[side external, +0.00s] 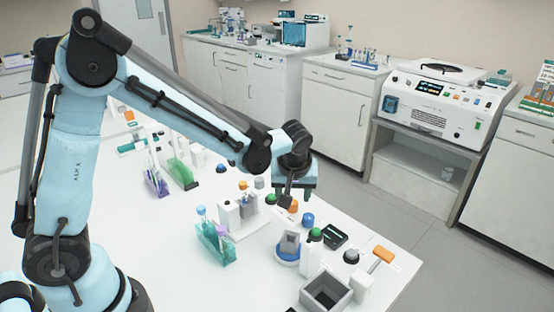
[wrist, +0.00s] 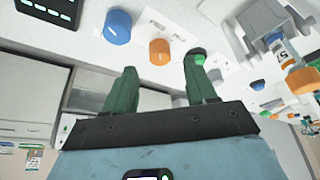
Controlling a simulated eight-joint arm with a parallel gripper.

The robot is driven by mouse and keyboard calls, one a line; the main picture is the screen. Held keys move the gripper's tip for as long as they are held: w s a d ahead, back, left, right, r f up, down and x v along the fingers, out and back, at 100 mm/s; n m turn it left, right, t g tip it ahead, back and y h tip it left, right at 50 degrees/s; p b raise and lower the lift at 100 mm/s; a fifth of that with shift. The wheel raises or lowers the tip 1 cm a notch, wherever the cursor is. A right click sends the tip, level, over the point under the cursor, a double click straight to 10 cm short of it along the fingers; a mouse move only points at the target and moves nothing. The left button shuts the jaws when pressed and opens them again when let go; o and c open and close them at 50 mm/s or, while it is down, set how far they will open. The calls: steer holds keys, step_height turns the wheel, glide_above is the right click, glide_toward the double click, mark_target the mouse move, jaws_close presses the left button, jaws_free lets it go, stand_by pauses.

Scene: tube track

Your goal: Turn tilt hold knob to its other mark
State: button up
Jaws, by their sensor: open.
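My gripper (side external: 297,196) hangs above the right part of the white bench. In the wrist view its two green fingers (wrist: 163,78) are apart with nothing between them. An orange knob (wrist: 159,52) lies just beyond the gap, and it also shows below the gripper in the side view (side external: 293,206). A blue knob (wrist: 117,27) is left of it, also in the side view (side external: 308,219). Small labels stand by the orange knob, too blurred to read, so I cannot tell which knob is tilt hold.
A white stand with a tube (wrist: 280,48) is at the wrist view's right. A dark display (side external: 335,235) lies right of the knobs. A teal tube rack (side external: 215,245), an open grey box (side external: 326,292) and an orange-topped handle (side external: 383,254) stand nearby.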

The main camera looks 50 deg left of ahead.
mark_target(293, 202)
steer(key=shift+x, duration=2.3)
jaws_close()
steer(key=m, duration=0.2)
steer(key=m+t+h, duration=0.1)
steer(key=m, duration=0.1)
steer(key=shift+s+a+m, duration=0.1)
steer(key=shift+a+m, duration=0.05)
steer(key=shift+m, duration=0.15)
steer(key=shift+m+h, duration=1.1)
steer(key=shift+m, duration=1.2)
